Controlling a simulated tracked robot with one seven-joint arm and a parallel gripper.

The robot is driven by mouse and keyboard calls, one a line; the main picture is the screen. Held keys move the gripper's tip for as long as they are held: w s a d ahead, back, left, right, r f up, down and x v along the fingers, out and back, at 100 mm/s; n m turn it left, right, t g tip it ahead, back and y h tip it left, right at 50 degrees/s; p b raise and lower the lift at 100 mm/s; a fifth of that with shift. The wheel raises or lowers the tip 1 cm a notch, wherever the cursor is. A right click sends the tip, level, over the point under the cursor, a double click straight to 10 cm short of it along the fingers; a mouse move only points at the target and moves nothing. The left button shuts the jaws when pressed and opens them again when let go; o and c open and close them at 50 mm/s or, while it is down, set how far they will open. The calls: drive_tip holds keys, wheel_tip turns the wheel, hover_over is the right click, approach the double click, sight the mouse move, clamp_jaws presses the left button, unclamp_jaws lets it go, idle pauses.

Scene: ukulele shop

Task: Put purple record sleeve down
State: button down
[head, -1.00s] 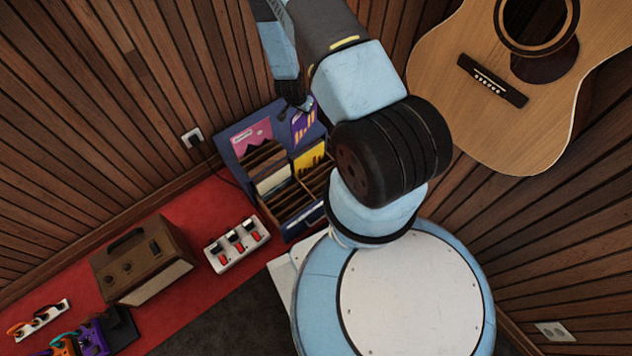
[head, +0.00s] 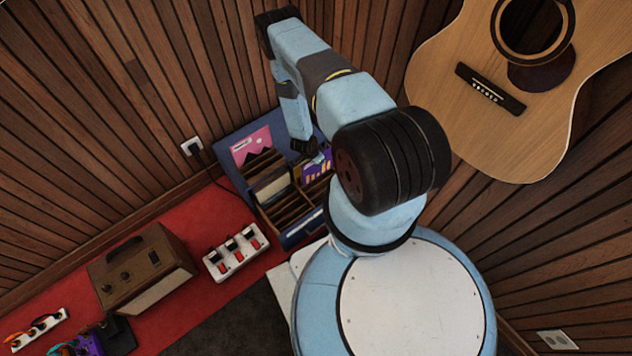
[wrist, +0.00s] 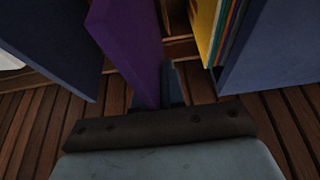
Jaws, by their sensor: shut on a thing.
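The purple record sleeve (head: 318,168) has orange bars on its face and is at the right part of the blue record crate (head: 229,150). My gripper (head: 312,157) is at its upper edge, shut on it. In the wrist view the purple sleeve (wrist: 131,45) runs upright from the jaws into the crate, between blue crate walls (wrist: 262,50). The gripper's fingertips are mostly hidden there. I cannot tell whether the sleeve's lower edge touches the crate floor.
Other sleeves stand in the crate, one pink (head: 251,146) and one yellow (wrist: 205,27). A guitar (head: 500,130) hangs at the right.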

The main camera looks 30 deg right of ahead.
sight(319, 170)
drive_tip(key=shift+f, duration=4.9)
drive_tip(key=c, duration=1.2)
unclamp_jaws()
drive_tip(key=shift+r, duration=0.1)
drive_tip(key=shift+r, duration=0.6)
drive_tip(key=v, duration=1.2)
drive_tip(key=shift+f, duration=0.1)
